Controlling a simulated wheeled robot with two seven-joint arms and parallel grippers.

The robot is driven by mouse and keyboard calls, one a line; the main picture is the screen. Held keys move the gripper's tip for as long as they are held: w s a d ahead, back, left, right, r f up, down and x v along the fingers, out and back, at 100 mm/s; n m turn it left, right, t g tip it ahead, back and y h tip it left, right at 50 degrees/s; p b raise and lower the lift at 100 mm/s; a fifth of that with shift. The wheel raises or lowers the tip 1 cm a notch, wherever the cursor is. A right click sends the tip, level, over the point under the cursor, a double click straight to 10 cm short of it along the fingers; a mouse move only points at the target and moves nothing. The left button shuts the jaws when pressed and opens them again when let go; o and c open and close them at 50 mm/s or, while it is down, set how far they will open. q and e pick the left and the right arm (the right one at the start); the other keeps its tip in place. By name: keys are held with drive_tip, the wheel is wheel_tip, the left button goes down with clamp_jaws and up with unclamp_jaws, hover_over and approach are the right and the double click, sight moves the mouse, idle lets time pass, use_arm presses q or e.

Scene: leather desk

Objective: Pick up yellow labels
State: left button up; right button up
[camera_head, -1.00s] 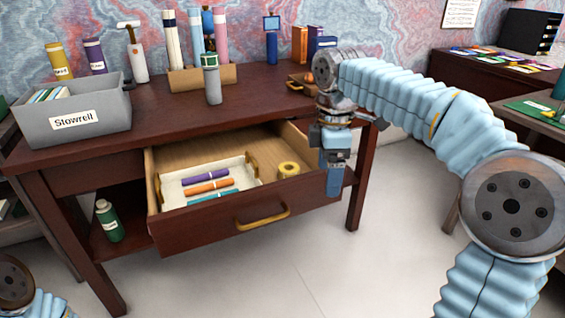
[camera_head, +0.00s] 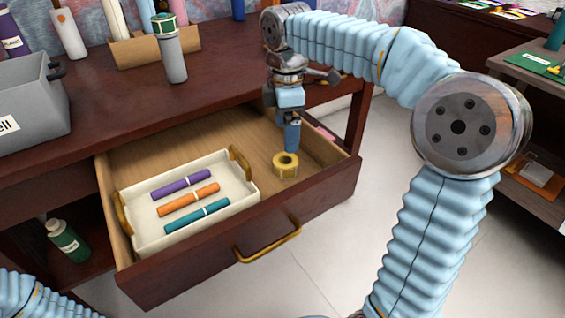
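The yellow labels (camera_head: 286,175) are a small yellow roll with a pale core. The roll lies in the open drawer, right of the white tray. My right gripper (camera_head: 291,150) points down just above the roll, its tips close to the roll's top edge. I cannot tell whether it touches the roll or how far its fingers are apart. Of my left arm only a blue sleeve shows at the bottom left corner; the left gripper is out of view.
The drawer (camera_head: 312,185) is pulled out. A white tray (camera_head: 222,164) with gold handles holds purple, orange and teal rolls. A grey bin (camera_head: 30,125) and a grey bottle with a green cap (camera_head: 174,60) stand on the desk. A green bottle (camera_head: 68,241) stands on the shelf below.

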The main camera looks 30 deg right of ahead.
sight(286, 160)
wheel_tip(286, 160, down, 10)
drive_tip(key=shift+w+b, duration=0.1)
drive_tip(key=shift+b, duration=0.25)
drive_tip(key=c, duration=1.1)
drive_tip(key=shift+o, duration=0.2)
drive_tip(key=shift+r, duration=0.1)
